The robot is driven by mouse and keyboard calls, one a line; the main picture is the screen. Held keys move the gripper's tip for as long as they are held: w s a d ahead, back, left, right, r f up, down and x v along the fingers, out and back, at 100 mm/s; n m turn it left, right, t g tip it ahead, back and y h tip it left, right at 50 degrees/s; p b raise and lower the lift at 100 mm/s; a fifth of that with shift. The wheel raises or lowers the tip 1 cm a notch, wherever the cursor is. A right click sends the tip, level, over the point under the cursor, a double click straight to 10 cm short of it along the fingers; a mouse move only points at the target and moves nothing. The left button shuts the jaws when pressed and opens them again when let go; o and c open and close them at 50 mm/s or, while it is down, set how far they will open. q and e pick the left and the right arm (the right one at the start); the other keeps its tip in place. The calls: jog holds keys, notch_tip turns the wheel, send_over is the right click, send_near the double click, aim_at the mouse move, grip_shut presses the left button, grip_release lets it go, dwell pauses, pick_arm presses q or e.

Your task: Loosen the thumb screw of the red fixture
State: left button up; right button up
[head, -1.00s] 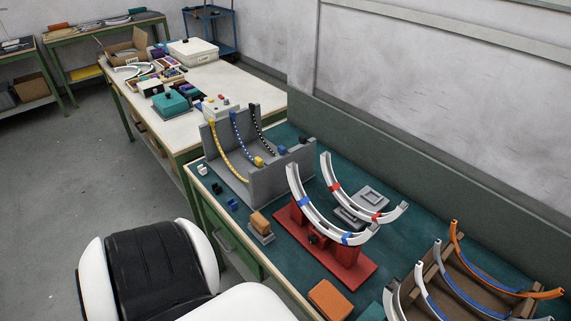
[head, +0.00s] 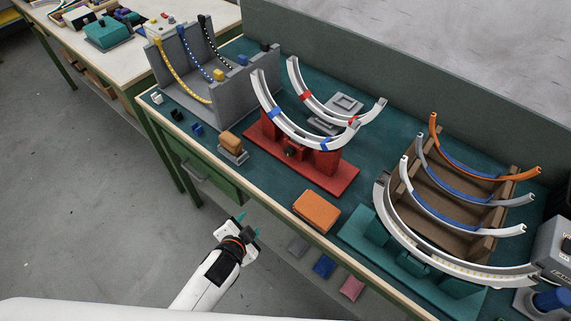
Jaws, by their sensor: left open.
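The red fixture (head: 334,178) stands on the green bench mat in the middle of the head view. A curved white rail with blue clamps (head: 284,130) rests across its top. A small dark knob, which looks like the thumb screw (head: 291,151), shows on the fixture's front side, below the rail. My left gripper (head: 246,227) is open and empty, off the bench's front edge, in front of and below the fixture. It is apart from everything. My right gripper is not in view.
An orange block (head: 316,211) lies in front of the fixture. A grey stand with a tan block (head: 231,147) is left of it. A second rail with red clamps (head: 321,101) is behind. A brown rack (head: 456,200) and teal cradle (head: 372,237) stand right. The bench's front edge (head: 262,207) is near my gripper.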

pick_arm(q)
jog(key=r, duration=0.3)
jog(key=w+d+r+t, duration=0.1)
jog(key=r, duration=0.2)
jog(key=d+r+m+t+b, duration=0.1)
jog(key=r, duration=0.2)
jog(key=shift+w+r+h, duration=0.1)
jog(key=shift+w+h, duration=0.2)
jog(key=shift+w, duration=0.1)
jog(key=m+t+h, duration=0.2)
jog(key=m, duration=0.2)
send_near(288, 153)
jog(key=shift+t, duration=0.3)
jog(key=x, duration=0.7)
jog(key=shift+d, duration=0.15)
jog(key=shift+w+d+f, duration=0.15)
jog(key=shift+w+f, duration=0.15)
jog(key=shift+w, duration=0.15)
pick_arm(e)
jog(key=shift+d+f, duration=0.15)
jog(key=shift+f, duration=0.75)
